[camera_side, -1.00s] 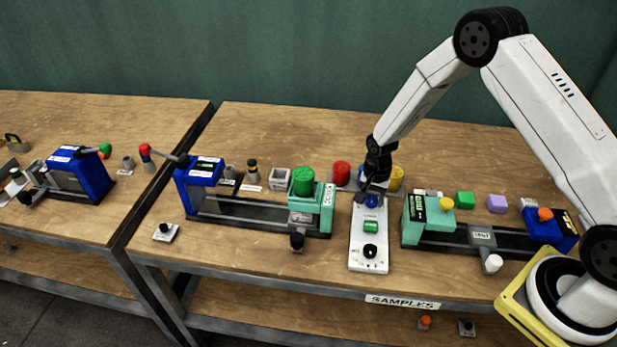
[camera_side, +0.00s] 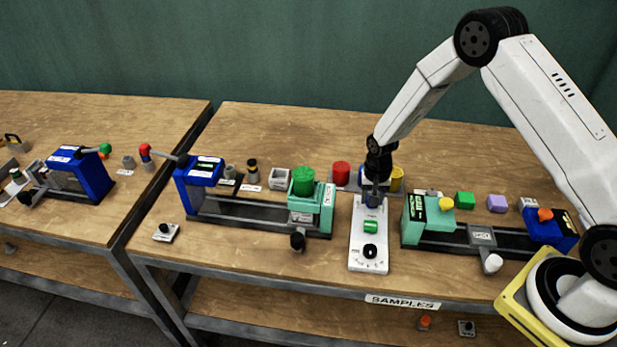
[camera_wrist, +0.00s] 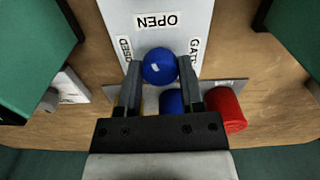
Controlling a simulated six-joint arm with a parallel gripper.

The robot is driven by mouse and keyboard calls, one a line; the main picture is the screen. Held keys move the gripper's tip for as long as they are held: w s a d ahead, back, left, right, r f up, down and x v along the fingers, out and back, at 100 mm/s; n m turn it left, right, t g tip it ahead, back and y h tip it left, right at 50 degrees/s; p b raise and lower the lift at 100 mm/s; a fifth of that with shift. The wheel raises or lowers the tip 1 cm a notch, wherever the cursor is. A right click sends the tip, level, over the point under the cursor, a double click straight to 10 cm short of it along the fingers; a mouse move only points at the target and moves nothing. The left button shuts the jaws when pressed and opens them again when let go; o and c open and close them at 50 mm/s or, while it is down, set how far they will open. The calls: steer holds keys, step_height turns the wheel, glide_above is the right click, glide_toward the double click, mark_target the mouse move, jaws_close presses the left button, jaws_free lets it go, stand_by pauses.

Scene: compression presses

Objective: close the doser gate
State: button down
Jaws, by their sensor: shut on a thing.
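The doser panel is a white plate (camera_side: 369,245) on the middle table, with a green button (camera_side: 370,227) and a black dial (camera_side: 370,251). In the side view my gripper (camera_side: 374,200) points down at the far end of the plate and mostly hides the knob.
A teal press with a green cylinder (camera_side: 303,180) stands left of the plate, and another teal press (camera_side: 428,222) stands right. Red (camera_side: 341,173) and yellow (camera_side: 397,180) cylinders stand close behind.

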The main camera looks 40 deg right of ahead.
steer(key=n, duration=1.1)
steer(key=shift+d+n, duration=0.1)
steer(key=shift+n, duration=1.6)
steer(key=shift+c, duration=1.1)
jaws_free()
steer(key=shift+r, duration=0.15)
steer(key=shift+r, duration=3.75)
